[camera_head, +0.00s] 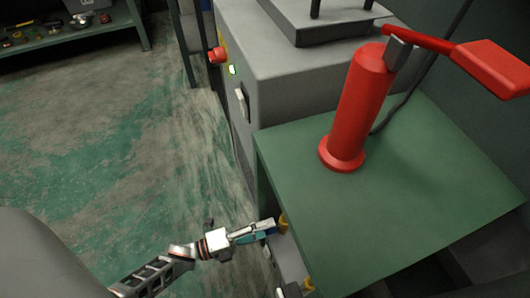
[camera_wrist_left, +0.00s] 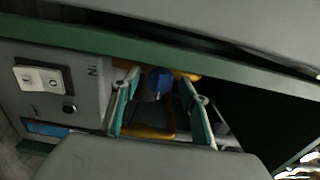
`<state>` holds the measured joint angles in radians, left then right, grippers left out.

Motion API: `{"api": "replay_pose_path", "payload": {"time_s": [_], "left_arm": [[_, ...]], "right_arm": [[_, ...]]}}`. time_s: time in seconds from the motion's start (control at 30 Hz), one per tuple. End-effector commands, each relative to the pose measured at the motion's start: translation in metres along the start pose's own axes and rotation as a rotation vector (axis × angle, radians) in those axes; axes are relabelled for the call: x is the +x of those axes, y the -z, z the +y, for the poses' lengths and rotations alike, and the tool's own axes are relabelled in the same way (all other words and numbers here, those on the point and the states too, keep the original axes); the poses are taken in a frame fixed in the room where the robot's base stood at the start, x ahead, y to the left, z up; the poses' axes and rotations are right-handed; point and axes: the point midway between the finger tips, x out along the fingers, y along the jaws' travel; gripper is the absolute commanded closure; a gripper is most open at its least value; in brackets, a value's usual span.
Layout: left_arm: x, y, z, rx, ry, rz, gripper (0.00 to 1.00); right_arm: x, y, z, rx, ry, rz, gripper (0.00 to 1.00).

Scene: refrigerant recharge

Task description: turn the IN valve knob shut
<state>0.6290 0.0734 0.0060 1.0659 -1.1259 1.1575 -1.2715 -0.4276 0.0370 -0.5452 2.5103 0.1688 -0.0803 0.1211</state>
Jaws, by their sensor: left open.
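A round blue knob (camera_wrist_left: 158,82) shows in the left wrist view on the machine's front, beside a partly readable label (camera_wrist_left: 92,70) that looks like "IN". My left gripper (camera_wrist_left: 159,106) is open, with one finger on each side of the knob in the picture. I cannot tell whether the fingers touch it. In the head view my left gripper (camera_head: 268,230) is at the front of the machine, below the left edge of the green tabletop. My right gripper is not in view.
A yellow guard or handle (camera_wrist_left: 150,134) surrounds the knob area. A white switch plate (camera_wrist_left: 42,78) and a black button (camera_wrist_left: 69,108) are on the panel to the left. A red pump-like cylinder (camera_head: 360,105) stands on the green tabletop (camera_head: 430,190). The floor (camera_head: 130,150) at left is clear.

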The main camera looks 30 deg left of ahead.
Motion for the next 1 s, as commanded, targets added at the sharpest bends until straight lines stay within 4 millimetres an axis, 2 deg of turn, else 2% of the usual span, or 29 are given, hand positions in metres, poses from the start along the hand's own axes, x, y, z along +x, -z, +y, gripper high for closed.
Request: {"api": "replay_pose_path", "payload": {"time_s": [0.17, 0.2, 0.33, 0.57, 0.8, 1.0], "left_arm": [[0.0002, -0.0001, 0.0001, 0.0, 0.0, 0.0, 0.56], [0.0001, -0.0001, 0.0001, -0.001, 0.0, 0.0, 0.58], [0.0, 0.0, 0.0001, -0.001, 0.0, 0.0, 0.92], [-0.0002, -0.0002, 0.0, -0.027, 0.0, 0.0, 0.93], [-0.0002, 0.0001, -0.0002, -0.254, 0.0, 0.002, 0.93], [0.0002, -0.0001, -0.0003, -0.368, 0.001, 0.0, 0.93]], "right_arm": [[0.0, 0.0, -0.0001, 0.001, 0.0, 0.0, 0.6], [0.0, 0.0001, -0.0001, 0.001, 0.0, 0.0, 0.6], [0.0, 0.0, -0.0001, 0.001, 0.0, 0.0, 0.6], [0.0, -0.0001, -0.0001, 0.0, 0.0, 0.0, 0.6], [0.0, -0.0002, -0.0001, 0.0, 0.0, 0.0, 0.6], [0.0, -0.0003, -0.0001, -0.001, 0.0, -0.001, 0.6]]}}
